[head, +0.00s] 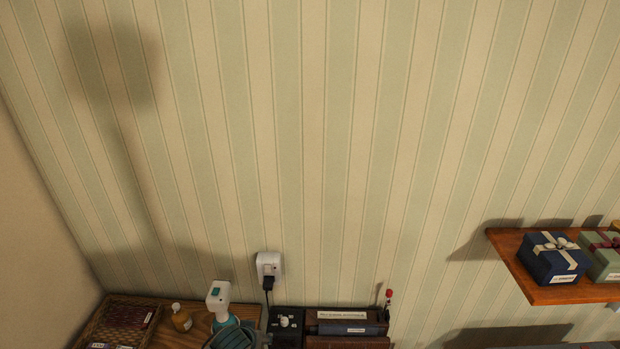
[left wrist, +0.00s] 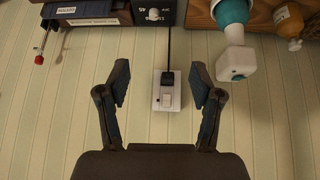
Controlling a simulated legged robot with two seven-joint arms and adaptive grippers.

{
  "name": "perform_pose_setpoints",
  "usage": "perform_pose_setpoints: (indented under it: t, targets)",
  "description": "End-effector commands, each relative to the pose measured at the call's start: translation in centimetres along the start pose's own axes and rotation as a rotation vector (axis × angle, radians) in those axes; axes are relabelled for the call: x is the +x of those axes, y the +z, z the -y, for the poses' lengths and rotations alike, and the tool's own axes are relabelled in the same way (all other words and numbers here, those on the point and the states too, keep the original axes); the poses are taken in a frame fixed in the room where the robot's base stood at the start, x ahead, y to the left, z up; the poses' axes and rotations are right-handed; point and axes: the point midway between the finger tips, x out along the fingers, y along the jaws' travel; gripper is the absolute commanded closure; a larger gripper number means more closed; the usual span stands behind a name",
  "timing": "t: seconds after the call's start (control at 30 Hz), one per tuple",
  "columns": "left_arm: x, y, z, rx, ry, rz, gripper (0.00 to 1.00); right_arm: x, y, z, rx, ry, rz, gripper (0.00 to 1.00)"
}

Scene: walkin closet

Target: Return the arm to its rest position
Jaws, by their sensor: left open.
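My left gripper (left wrist: 160,98) shows in the left wrist view with its two fingers spread wide apart and nothing held between them. Between the fingers in that view is a white wall socket (left wrist: 168,97) with a black plug and cord in it; I cannot tell how far it is from the fingertips. The same white socket (head: 269,264) is on the striped wall in the head view. No arm or gripper of mine shows in the head view. My right gripper is in neither view.
A wooden shelf (head: 560,294) with gift boxes (head: 552,258) is at right. The wall above is bare.

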Motion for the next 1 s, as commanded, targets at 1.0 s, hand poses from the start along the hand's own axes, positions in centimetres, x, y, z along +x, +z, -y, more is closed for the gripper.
perform_pose_setpoints:
  t: [1.0]
  targets:
    - [-3.7, 29.4, 2.7, 0.073, -0.004, 0.252, 0.35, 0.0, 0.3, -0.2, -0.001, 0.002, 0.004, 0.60]
